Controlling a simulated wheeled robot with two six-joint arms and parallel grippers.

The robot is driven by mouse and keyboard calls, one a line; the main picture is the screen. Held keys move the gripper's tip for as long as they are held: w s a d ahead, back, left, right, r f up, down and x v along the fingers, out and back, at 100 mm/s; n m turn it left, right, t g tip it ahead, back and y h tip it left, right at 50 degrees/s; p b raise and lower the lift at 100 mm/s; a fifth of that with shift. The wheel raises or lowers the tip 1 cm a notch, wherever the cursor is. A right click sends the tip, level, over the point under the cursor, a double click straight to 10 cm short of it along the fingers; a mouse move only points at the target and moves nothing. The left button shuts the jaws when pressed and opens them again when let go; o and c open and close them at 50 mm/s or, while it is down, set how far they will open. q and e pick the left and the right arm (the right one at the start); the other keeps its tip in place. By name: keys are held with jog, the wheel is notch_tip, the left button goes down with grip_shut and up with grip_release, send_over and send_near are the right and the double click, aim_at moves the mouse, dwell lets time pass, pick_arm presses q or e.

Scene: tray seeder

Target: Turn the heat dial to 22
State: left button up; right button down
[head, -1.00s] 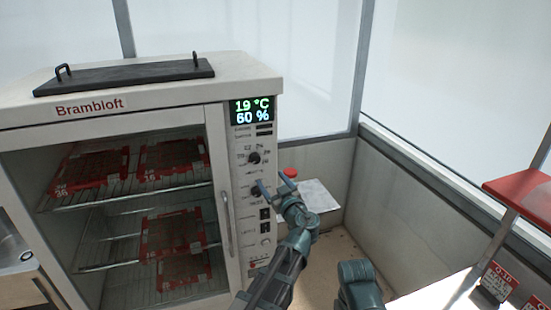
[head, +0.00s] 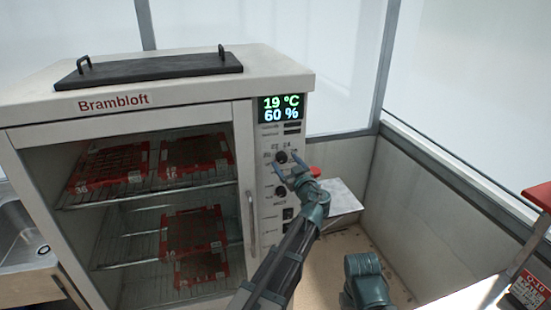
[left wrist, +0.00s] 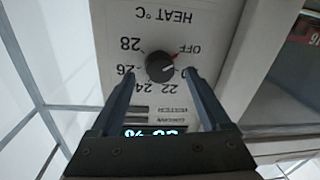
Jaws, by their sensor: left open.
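The heat dial (head: 281,157) is a round black knob on the control panel of the white Brambloft cabinet (head: 180,107). In the left wrist view the dial (left wrist: 160,67) appears upside down, with OFF, 22, 24, 26 and 28 readable around it. A red mark lies near OFF; I cannot tell the exact setting. My left gripper (head: 286,157) is open at the dial. Its fingers (left wrist: 160,74) stand on either side of the knob with gaps visible, and one partly hides the number beside 22. The display (head: 281,108) reads 19 °C and 60 %. My right gripper is not in view.
A second black dial (head: 280,191) and switches (head: 288,214) sit below. The glass door's vertical handle (head: 252,220) is left of the panel. Trays stand on wire racks inside. A red object (head: 315,171) and a pale panel (head: 344,197) are right of the cabinet.

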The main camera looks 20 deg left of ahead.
pick_arm(q)
jog(key=shift+x, duration=0.95)
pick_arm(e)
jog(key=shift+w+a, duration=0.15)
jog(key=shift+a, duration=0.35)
pick_arm(q)
jog(key=shift+d, duration=0.1)
grip_shut()
